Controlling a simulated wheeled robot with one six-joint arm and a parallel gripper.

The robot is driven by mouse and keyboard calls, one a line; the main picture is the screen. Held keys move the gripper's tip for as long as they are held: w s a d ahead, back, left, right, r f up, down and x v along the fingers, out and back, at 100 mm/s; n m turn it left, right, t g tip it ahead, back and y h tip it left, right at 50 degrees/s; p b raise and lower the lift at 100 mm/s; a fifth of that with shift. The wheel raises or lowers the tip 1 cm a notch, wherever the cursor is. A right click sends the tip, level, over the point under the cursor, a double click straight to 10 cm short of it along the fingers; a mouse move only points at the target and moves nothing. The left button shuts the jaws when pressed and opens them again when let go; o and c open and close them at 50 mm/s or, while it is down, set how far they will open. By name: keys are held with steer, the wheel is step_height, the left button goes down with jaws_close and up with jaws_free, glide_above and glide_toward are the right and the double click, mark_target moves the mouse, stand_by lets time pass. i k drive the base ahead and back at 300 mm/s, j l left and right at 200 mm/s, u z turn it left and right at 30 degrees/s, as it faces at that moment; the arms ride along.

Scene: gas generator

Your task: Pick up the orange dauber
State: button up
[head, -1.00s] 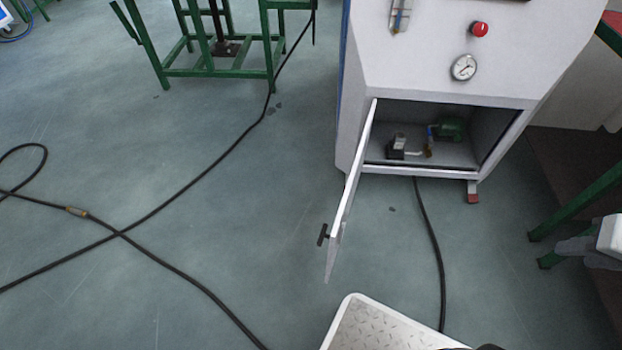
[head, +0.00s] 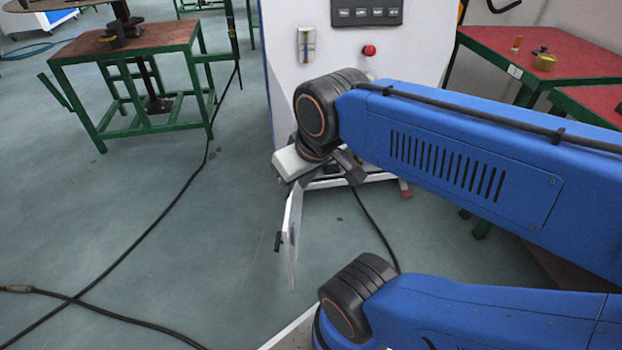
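My gripper (head: 325,178) is in front of the white cabinet, left of the table and well apart from the orange object. Its dark fingers are partly visible below my wrist; their gap is unclear.
A brass-coloured round item (head: 545,62) sits right of the orange object. A green-framed table (head: 130,45) stands left. Black cables (head: 165,225) cross the otherwise open floor.

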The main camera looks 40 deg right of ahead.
mark_target(514, 51)
steer(key=i+l, duration=0.1)
steer(key=l, duration=0.25)
steer(key=i+l+u, duration=0.1)
steer(key=l, duration=0.3)
steer(key=i+l, duration=0.1)
steer(key=l, duration=0.25)
steer(key=i+l, duration=0.1)
steer(key=l, duration=0.3)
steer(key=z, duration=2.4)
